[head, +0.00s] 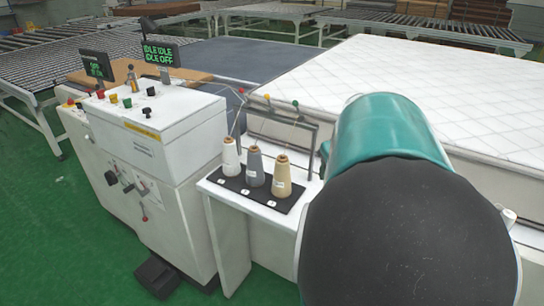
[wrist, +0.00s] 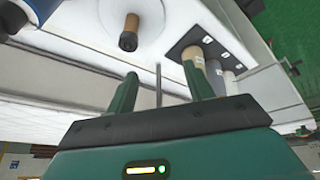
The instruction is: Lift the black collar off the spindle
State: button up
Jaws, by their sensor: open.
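My gripper (wrist: 160,70) shows in the wrist view with two green fingers apart and nothing between their tips. In the head view my arm hides it. A thin grey upright rod (wrist: 158,85) shows between the fingers; I cannot tell how far beyond them it stands. Above the left finger, a brown cylinder (wrist: 129,24) with a dark end stands out from a round white body, apart from the gripper. I cannot pick out the black collar for sure, nor say which post is the spindle.
White, grey and tan thread cones (head: 283,180) stand on a black mat (head: 232,186) on the white side shelf. A wire thread stand (head: 313,150) rises behind them. A white control cabinet (head: 150,150) is at left, a quilted mattress (head: 400,75) behind.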

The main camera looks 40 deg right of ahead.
jog(key=s+d, duration=0.4)
jog(key=d, duration=0.2)
jog(key=x, duration=1.3)
jog(key=shift+w+d+f+m, duration=0.2)
jog(key=shift+w+d+m, duration=0.1)
jog(key=shift+w, duration=0.15)
jog(key=c, duration=0.9)
jog(key=shift+r, duration=0.1)
notch_tip(320, 180, up, 4)
jog(key=shift+a+f, duration=0.1)
jog(key=shift+f, duration=0.15)
jog(key=w+a+r, duration=0.1)
jog(key=a+r, duration=0.2)
jog(key=a, duration=0.1)
jog(key=w+a+r, duration=0.2)
jog(key=a+r, duration=0.1)
jog(key=a, duration=0.1)
jog(key=w+a+r, duration=0.2)
jog(key=a+r, duration=0.1)
jog(key=a, duration=0.2)
jog(key=shift+r, duration=0.2)
